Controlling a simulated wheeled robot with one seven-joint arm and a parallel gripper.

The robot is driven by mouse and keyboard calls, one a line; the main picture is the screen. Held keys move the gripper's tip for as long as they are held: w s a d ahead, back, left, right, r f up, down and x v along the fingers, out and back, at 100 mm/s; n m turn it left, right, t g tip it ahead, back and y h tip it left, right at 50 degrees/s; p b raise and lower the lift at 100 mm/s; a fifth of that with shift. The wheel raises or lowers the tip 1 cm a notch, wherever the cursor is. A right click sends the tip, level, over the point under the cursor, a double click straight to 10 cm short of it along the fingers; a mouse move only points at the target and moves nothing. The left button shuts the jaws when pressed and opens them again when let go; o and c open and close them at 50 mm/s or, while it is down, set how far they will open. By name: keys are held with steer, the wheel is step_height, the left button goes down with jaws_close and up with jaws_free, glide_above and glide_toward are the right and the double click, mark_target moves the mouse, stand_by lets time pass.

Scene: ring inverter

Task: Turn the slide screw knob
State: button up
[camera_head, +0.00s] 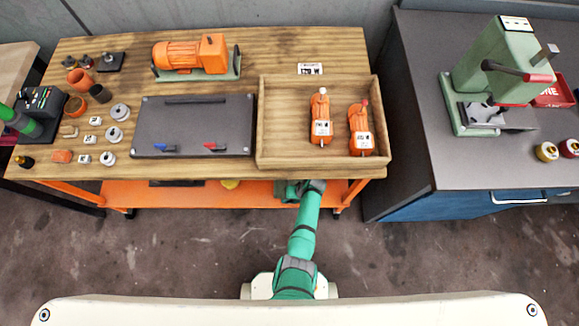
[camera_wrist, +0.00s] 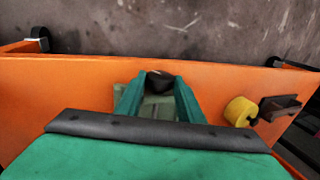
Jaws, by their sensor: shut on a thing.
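In the wrist view, my gripper (camera_wrist: 160,78) has its two green fingers close together at the tips, shut on a small black knob (camera_wrist: 159,83). The knob seems to belong to a grey-green body (camera_wrist: 155,107) that shows between the fingers, over the orange lower shelf (camera_wrist: 80,75). Most of that body is hidden by my fingers and wrist. In the head view my green arm reaches under the front edge of the wooden bench, and the fingertips and knob are hidden there.
A yellow round part (camera_wrist: 240,111) and a dark bracket-like part (camera_wrist: 281,107) stand right of my fingers on the shelf. The wooden benchtop (camera_head: 225,172) lies above, carrying an orange motor (camera_head: 190,53), a grey case (camera_head: 195,125) and a wooden tray (camera_head: 270,165). Bare floor lies in front.

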steer(key=shift+w+d+f+y, duration=0.1)
steer(key=shift+d+y, duration=0.1)
steer(key=shift+y, duration=0.55)
steer(key=shift+d+y, duration=0.15)
steer(key=shift+y, duration=0.6)
steer(key=shift+f+y, duration=0.1)
steer(key=shift+y, duration=0.3)
steer(key=o, duration=1.1)
steer(key=shift+c, duration=0.2)
steer(key=shift+a+h, duration=0.1)
steer(key=shift+h, duration=0.2)
